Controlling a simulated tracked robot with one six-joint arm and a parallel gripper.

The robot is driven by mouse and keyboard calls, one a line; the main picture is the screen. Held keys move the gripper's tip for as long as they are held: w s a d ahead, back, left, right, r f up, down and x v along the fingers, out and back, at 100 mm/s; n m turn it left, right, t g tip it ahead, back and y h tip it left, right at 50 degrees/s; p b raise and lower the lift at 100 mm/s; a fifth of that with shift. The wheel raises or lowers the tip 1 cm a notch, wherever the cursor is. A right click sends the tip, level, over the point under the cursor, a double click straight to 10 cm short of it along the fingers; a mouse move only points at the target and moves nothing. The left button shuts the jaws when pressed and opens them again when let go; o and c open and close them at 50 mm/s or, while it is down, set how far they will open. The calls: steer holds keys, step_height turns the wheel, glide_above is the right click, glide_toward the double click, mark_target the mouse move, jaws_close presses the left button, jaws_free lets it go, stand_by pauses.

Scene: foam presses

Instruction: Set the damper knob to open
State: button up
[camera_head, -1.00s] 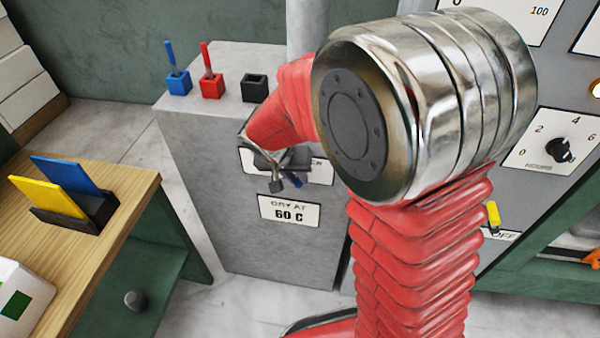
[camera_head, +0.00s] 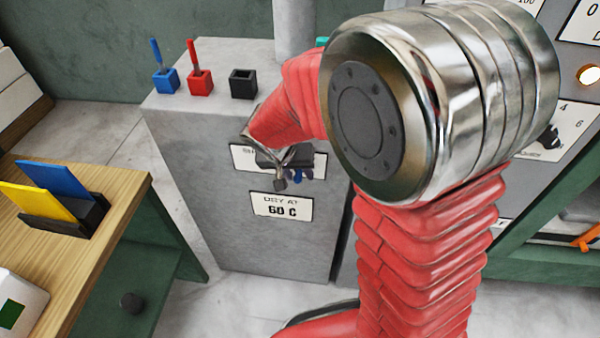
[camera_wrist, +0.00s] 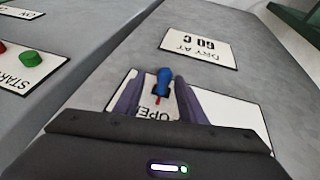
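The damper knob (camera_wrist: 164,82) is a small blue knob on a white label plate on the grey cabinet front. In the wrist view a red mark shows at its base, beside the partly hidden word "OPEN". The knob also shows in the head view (camera_head: 297,175), partly covered. My gripper (camera_wrist: 158,98) is open, with one finger on each side of the knob and gaps visible between. In the head view my gripper (camera_head: 287,180) is in front of the plate. The gripper body hides much of the plate's lettering.
A "DRY AT 60 C" sign (camera_head: 282,206) is below the plate. Blue (camera_head: 166,80), red (camera_head: 200,82) and black (camera_head: 243,84) holders stand on the cabinet top. A wooden table (camera_head: 110,210) is at left. A control panel with a dial is at right.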

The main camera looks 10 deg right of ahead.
steer(key=shift+v, duration=0.85)
steer(key=v, duration=1.2)
steer(key=s+d+r+n+t+y, duration=0.1)
steer(key=s+d+r+n+y, duration=0.1)
steer(key=s, duration=0.6)
steer(key=s+d+r+n+t+y, duration=0.1)
steer(key=s+d+r+n, duration=0.1)
steer(key=s, duration=0.6)
steer(key=d+r, duration=0.1)
steer(key=d, duration=0.1)
steer(key=shift+s+d+y, duration=0.35)
steer(key=shift+s+y, duration=0.05)
